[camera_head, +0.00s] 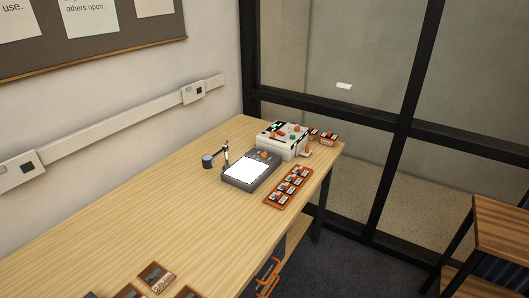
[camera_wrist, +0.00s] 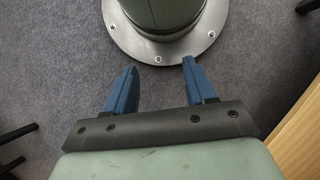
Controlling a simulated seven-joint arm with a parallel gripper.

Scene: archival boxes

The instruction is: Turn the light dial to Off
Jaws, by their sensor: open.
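A grey light box (camera_head: 238,178) with a bright white panel (camera_head: 247,171) stands on the wooden table in the head view. A small orange knob (camera_head: 264,155) sits at its far end, seemingly the light dial; its setting is too small to read. My gripper (camera_wrist: 160,76) shows only in the wrist view, with two blue fingers apart and nothing between them. It points down over the grey carpet, away from the light box. The light box is not in the wrist view.
The table (camera_head: 150,220) is mostly bare in the middle. A white box (camera_head: 292,149) with coloured parts stands behind the light box. An orange tray (camera_head: 289,187) of small slides lies to its right. A dark cylinder (camera_head: 208,161) stands left. Dark cards (camera_head: 156,277) lie at the near edge.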

